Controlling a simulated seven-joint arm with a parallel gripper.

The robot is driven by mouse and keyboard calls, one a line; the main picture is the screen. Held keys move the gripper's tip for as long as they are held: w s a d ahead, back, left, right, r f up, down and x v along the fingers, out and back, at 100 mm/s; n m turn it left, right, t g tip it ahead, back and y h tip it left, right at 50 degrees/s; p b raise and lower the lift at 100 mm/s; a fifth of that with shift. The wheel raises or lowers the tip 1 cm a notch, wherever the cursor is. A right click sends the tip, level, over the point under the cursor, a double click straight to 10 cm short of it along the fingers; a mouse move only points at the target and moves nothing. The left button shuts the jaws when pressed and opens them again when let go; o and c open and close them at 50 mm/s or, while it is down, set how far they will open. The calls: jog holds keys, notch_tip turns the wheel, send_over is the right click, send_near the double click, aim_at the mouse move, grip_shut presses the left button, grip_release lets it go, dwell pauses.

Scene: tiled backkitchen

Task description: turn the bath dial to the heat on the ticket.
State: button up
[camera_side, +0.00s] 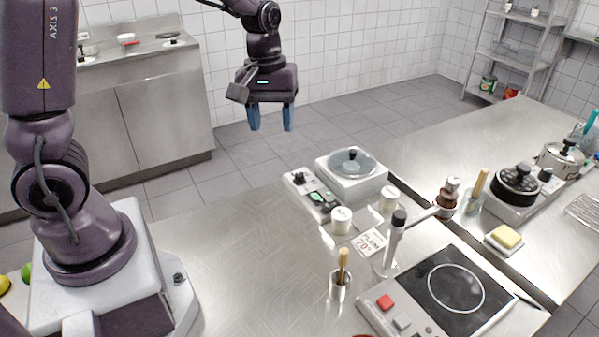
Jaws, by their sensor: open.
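My gripper (270,118) is open and empty, with its blue fingertips pointing down, high above and to the left of the bath. The bath (352,174) is a white unit with a round glass lid, on the steel counter. A control panel (312,194) sits at its left, with a black dial (299,178) at the panel's far end and green-lit parts nearer. The dial's setting is too small to read. A white ticket (369,242) stands in front of the panel and reads "PLUM 70" in red, with a small mark after it.
The counter left of the panel is clear.

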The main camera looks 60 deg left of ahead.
jog(key=w+a+f+n+g, duration=0.1)
jog(key=w+a+f+n, duration=0.5)
jog(key=f+n, duration=0.25)
jog(key=n+y, duration=0.1)
jog(key=n, duration=1)
send_over(299, 174)
jog(key=f, duration=0.1)
jog(key=shift+m+t, duration=0.25)
jog(key=shift+t, duration=0.15)
notch_tip(299, 174, down, 12)
jog(key=c, duration=0.9)
jog(key=shift+c, duration=0.2)
